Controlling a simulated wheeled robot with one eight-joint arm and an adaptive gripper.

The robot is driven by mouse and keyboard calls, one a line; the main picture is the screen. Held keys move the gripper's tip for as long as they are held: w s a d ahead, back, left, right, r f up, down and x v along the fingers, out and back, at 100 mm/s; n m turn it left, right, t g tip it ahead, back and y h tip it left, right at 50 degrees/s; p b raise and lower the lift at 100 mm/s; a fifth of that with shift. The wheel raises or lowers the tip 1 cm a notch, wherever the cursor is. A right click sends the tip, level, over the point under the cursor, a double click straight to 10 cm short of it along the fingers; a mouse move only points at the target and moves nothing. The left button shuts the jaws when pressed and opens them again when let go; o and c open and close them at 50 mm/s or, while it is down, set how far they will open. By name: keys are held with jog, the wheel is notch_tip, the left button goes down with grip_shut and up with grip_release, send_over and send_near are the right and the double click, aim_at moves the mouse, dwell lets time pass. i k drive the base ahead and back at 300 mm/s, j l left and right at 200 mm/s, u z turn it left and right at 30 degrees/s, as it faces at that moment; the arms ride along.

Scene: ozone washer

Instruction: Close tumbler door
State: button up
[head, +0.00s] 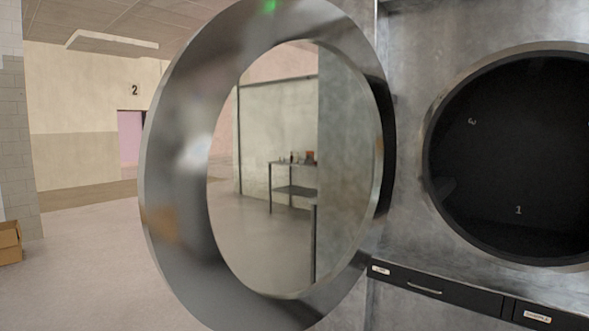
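The tumbler door (178,170) is a large round steel ring with a clear window. It stands wide open, swung out to the left from its hinge side on the machine front. The tumbler opening (510,150) is a dark round hole with a metal rim at the right, cut off by the picture edge. Small numbers show inside the drum. A green mark sits at the top of the door ring. My gripper is not in view.
The steel machine front (410,60) fills the right side. A black drawer strip (440,288) runs below the opening. Through the door window, a table (292,190) with small items shows. Brown boxes (9,243) stand at the far left. The floor (85,270) left of the door is clear.

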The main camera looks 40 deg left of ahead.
aim_at(187, 104)
jog(key=k+j, duration=0.1)
jog(key=j, duration=0.45)
jog(key=k+j, duration=0.1)
jog(key=j, duration=0.45)
jog(key=k+j, duration=0.1)
jog(key=j, duration=0.4)
jog(key=k+j, duration=0.1)
jog(key=j, duration=0.45)
jog(key=k+j, duration=0.1)
jog(key=j, duration=0.45)
jog(key=k+j, duration=0.1)
jog(key=j, duration=0.45)
jog(key=k+j, duration=0.1)
jog(key=j, duration=0.45)
